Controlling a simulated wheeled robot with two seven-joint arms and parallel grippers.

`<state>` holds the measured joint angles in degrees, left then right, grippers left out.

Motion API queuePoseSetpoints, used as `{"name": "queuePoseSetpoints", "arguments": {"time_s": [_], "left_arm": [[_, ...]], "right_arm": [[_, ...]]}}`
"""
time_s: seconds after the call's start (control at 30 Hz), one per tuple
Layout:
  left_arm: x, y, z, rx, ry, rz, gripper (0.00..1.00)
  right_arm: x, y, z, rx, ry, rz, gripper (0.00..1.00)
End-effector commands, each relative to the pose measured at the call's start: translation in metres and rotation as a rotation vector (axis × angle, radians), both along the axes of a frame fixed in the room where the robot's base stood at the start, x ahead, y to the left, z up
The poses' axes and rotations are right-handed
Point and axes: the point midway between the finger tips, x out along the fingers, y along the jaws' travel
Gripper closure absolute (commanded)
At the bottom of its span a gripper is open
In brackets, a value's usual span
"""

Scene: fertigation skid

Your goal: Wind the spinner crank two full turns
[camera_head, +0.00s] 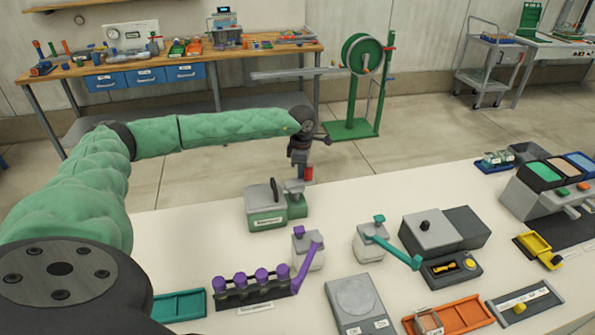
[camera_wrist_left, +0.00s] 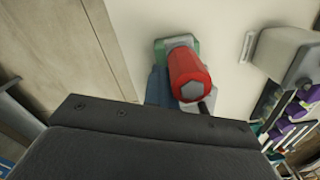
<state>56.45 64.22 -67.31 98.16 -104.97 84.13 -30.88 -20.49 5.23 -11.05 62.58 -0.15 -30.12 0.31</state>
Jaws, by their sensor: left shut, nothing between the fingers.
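A small green-and-grey unit (camera_head: 266,208) with a label too small to read stands near the back edge of the white table. A smaller green block with a grey top (camera_head: 295,197) adjoins its right side. A red grip (camera_head: 308,174) shows above this block, just under my left gripper (camera_head: 300,167); it looks like the crank's handle. In the left wrist view the red grip (camera_wrist_left: 188,73) is a cylinder with a grey hexagonal end, close before the gripper. My left gripper is shut with nothing held; its fingertips are largely hidden. Whether it touches the grip cannot be told. My right gripper is out of view.
A purple-levered unit (camera_head: 308,250), a teal-levered unit (camera_head: 371,240) and a grey box unit (camera_head: 432,232) stand nearby. A purple-capped rack (camera_head: 252,288) and a grey scale (camera_head: 357,303) are nearer. Behind the table, a green reel stand (camera_head: 362,55) stands on the floor.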

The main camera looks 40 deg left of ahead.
Motion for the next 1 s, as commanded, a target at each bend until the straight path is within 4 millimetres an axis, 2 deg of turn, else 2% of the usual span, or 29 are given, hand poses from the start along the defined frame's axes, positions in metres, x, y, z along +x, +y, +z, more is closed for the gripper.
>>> {"name": "queuePoseSetpoints", "arguments": {"time_s": [0.1,0.57,0.7,1.0], "left_arm": [[0.0016,-0.0065,0.0001,-0.001,0.000,0.000,1.00],[0.0001,-0.0113,-0.0001,0.000,0.000,0.000,1.00],[0.0001,-0.0107,0.0003,0.000,0.000,0.001,0.76],[-0.0005,-0.0102,-0.0002,0.001,0.002,0.001,0.76]], "right_arm": [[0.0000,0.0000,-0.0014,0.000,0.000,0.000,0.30],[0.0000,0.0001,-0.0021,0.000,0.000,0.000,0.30],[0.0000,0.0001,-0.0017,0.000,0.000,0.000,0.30],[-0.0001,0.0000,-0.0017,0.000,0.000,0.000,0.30]]}}
